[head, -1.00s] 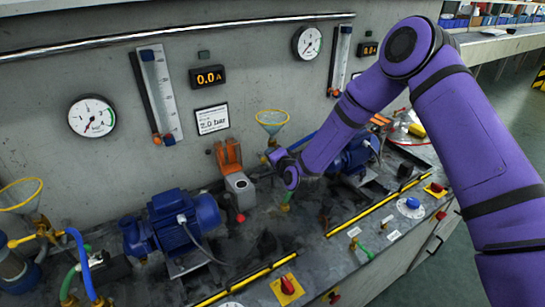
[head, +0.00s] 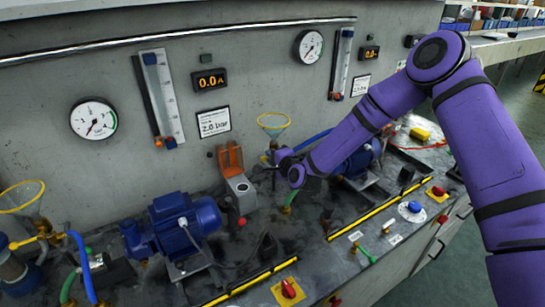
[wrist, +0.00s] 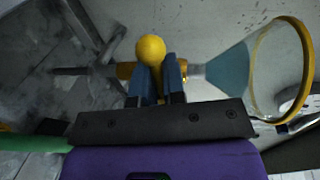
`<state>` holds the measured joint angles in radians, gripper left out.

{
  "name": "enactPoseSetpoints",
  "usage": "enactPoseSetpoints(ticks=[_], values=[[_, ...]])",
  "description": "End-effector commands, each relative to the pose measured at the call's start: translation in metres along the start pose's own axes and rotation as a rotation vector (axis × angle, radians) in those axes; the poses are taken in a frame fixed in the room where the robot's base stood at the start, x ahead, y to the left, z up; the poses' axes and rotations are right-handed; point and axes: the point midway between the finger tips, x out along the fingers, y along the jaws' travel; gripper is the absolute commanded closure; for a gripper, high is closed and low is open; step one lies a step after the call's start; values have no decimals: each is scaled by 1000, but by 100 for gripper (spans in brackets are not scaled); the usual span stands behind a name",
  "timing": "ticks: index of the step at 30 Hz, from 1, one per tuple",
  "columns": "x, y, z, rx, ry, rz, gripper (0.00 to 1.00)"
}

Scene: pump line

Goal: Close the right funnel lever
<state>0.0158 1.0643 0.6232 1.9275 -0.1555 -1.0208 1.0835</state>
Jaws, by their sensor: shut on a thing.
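The right funnel (head: 274,120) has a yellow rim and a teal lower cone, and stands against the wall in the head view. It also shows in the wrist view (wrist: 232,70), lying sideways in the picture. A brass valve body (wrist: 125,70) sits in line with its stem. The lever (wrist: 150,48) has a round yellow knob. My gripper (wrist: 160,75) is shut on this lever, with its blue fingers on either side just below the knob. In the head view my gripper (head: 270,158) is at the stem below the funnel, and the lever is hidden there.
A blue pump (head: 175,225) stands left of my gripper, and another blue pump (head: 358,160) stands behind my forearm. An orange and grey unit (head: 238,185) is close on the left. The left funnel (head: 20,196) is at the far left.

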Motion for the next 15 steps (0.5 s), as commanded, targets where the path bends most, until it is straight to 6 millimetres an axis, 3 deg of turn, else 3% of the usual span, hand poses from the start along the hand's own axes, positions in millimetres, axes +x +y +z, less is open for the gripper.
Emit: enactPoseSetpoints(ticks=[4,6,8,15], values=[[0,0,1,4,-1,1,100],[0,0,1,3,-1,1,78],[0,0,1,3,-1,1,65],[0,0,0,1,0,1,65]])
